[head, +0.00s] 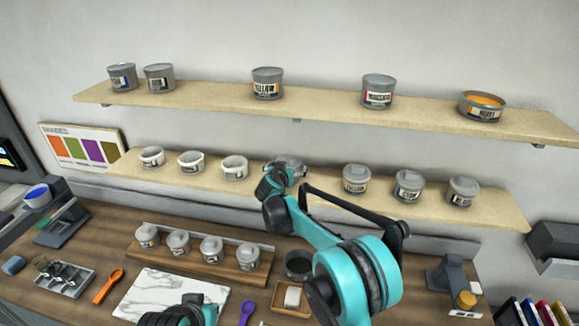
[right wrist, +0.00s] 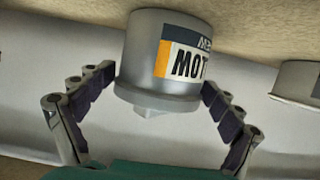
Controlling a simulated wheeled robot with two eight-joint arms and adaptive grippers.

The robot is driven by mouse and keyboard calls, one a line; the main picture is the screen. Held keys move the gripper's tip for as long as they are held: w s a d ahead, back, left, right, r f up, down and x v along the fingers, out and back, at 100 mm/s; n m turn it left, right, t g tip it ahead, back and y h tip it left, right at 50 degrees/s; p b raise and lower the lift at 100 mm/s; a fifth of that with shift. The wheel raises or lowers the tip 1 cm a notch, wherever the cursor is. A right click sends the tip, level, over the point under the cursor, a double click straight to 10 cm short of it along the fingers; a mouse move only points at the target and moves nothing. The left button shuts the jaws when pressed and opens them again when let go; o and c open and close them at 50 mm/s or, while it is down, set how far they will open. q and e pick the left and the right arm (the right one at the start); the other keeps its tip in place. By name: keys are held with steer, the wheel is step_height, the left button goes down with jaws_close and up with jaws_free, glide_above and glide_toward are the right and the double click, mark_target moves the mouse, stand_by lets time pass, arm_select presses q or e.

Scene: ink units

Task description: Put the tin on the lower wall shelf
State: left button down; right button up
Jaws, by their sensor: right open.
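A grey tin with a white and orange label reading "MOT" (right wrist: 145,55) fills the middle of the right wrist view. It stands between the two fingers of my right gripper (right wrist: 160,98), which are spread, with gaps on both sides. In the head view my right gripper (head: 284,174) is at the middle of the lower wall shelf (head: 325,192). It hides most of the grey tin there. The tin appears to rest on the shelf board; its exact contact is hard to see. My left gripper does not show.
White cups (head: 191,162) stand left on the lower shelf, lidded tins (head: 408,187) right. The upper shelf (head: 215,104) above holds several tins. Below, the counter carries a wooden rack (head: 190,265) of jars, a marble slab (head: 160,294) and a dark bowl (head: 298,264).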

steer(key=v, duration=0.8)
steer(key=shift+f+b, duration=0.1)
steer(key=shift+b, duration=0.3)
steer(key=s+d+r+g, duration=0.2)
steer(key=s+d+g, duration=0.2)
steer(key=s+d, duration=1.4)
steer(key=s+d+f+n+g+y, duration=0.1)
steer(key=s+f, duration=0.3)
steer(key=s, duration=0.8)
steer(key=s+d+f+n+g+y, duration=0.1)
steer(key=s+f, duration=0.4)
steer(key=s, duration=0.7)
steer(key=shift+s+d+g+y, duration=0.25)
steer(key=shift+s+g+y, duration=0.1)
steer(key=shift+y, duration=0.15)
steer(key=shift+f, duration=0.2)
step_height(320, 180, down, 27)
steer(key=b, duration=2.7)
steer(key=shift+f+b, duration=0.25)
steer(key=shift+b, duration=0.1)
